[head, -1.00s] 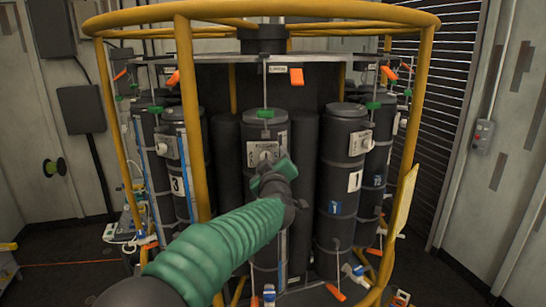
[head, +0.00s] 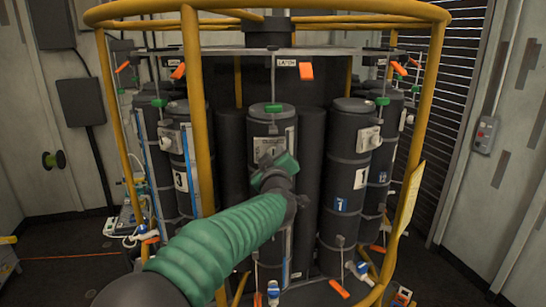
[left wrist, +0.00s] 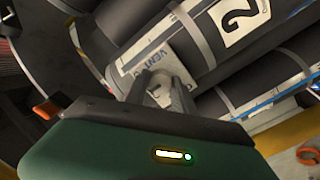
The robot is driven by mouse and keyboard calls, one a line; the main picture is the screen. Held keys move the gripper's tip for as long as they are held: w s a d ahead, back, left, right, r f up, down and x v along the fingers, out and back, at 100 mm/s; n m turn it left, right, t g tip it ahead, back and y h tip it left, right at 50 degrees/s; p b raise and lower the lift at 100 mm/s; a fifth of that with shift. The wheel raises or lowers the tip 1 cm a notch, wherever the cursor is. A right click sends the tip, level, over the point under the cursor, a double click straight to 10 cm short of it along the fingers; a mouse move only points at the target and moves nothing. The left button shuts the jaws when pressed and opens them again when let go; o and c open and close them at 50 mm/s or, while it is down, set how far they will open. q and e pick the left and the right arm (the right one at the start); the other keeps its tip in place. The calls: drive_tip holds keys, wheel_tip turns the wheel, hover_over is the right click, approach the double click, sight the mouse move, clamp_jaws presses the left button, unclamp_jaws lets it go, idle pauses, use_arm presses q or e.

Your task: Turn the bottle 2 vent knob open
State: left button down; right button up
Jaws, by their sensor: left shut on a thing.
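Bottle 2 is the dark grey cylinder (head: 271,118) at the front middle of the rosette; its white "2" label (left wrist: 240,17) shows in the left wrist view. A pale vent panel (left wrist: 153,60) marked VENT is fixed to its side, and its top shows in the head view (head: 272,129). My left gripper (head: 267,160) is at this panel. In the left wrist view its two dark fingers (left wrist: 160,90) are shut on the pale vent knob (left wrist: 159,88), which they partly hide. The knob's exact angle is hard to tell. My right gripper is not in view.
A yellow tubular frame (head: 196,130) rings the rosette, with one upright just left of my arm. Bottle 1 (head: 346,150) stands to the right and bottle 3 (head: 180,150) to the left.

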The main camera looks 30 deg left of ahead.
use_arm(q)
drive_tip(key=shift+d+f+n, duration=0.1)
drive_tip(key=shift+f+n, duration=0.2)
drive_tip(key=shift+f, duration=0.05)
drive_tip(key=shift+f+n+b, duration=0.15)
drive_tip(key=shift+n+b, duration=4.05)
drive_tip(key=shift+n, duration=4.4)
drive_tip(key=c, duration=1.2)
unclamp_jaws()
drive_tip(key=shift+s, duration=0.1)
drive_tip(key=shift+c, duration=0.2)
drive_tip(key=shift+o, duration=0.9)
drive_tip(key=shift+r, duration=0.3)
